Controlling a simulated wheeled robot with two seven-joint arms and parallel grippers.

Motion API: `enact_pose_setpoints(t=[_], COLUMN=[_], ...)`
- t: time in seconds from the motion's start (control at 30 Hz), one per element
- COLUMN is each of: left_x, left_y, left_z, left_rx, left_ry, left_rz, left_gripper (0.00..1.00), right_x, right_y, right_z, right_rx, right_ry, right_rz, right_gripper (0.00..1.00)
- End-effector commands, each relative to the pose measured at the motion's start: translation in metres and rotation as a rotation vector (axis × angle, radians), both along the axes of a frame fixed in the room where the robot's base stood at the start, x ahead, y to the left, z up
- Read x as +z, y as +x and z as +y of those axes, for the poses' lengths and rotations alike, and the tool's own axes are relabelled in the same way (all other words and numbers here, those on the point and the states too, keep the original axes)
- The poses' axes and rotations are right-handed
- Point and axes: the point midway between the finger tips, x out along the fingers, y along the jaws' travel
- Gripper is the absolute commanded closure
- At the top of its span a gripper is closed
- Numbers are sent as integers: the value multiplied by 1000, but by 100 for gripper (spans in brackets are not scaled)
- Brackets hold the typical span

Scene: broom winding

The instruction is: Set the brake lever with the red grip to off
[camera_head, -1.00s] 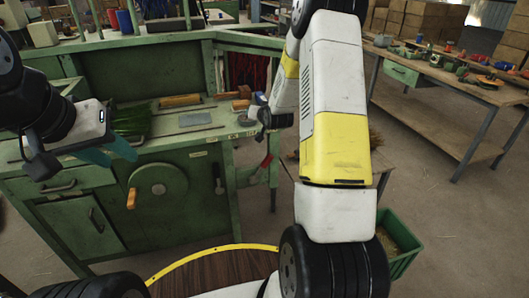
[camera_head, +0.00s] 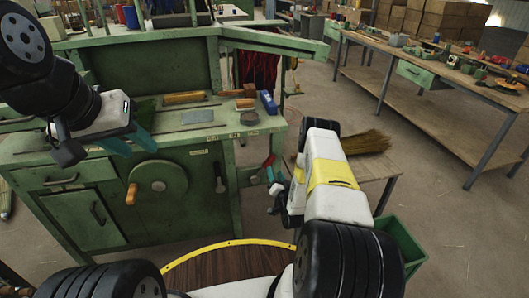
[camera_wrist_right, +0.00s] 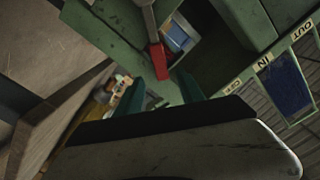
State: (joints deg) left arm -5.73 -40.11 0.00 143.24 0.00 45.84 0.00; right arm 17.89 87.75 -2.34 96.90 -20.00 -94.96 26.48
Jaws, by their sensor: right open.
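The brake lever's red grip (camera_head: 268,161) shows in the head view at the right end of the green bench. In the right wrist view the red grip (camera_wrist_right: 159,62) hangs at the end of a grey shaft (camera_wrist_right: 149,18). My right gripper (camera_wrist_right: 160,85) is open, its teal fingertips on either side of and just below the grip in that view. I cannot tell whether they touch it. In the head view this gripper (camera_head: 272,178) is small and partly hidden by my arm. My left gripper (camera_head: 128,144) is open and empty above the bench's left part.
The green bench (camera_head: 75,178) carries a wheel with an orange-handled crank (camera_head: 131,194). A small table (camera_head: 380,167) with a straw broom head (camera_head: 366,142) stands right of the lever. A green bin (camera_head: 404,245) is near my right arm.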

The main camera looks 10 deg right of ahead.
Motion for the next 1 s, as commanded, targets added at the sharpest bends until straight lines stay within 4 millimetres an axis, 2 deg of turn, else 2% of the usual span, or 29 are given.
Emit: enact_pose_setpoints(t=[0.2,0.4,0.77,1.0], left_x=[0,0,0,0], left_y=[0,0,0,0], left_z=[0,0,0,0], left_rx=[0,0,0,0], left_ry=[0,0,0,0], left_rz=[0,0,0,0], left_gripper=[64,64,64,64], right_x=[1,1,1,1], right_y=[37,61,68,68], right_z=[2,3,3,3], right_rx=[0,1,0,0], right_ry=[-1,0,0,0], right_rz=[-3,0,1,2], right_gripper=[55,55,55,100])
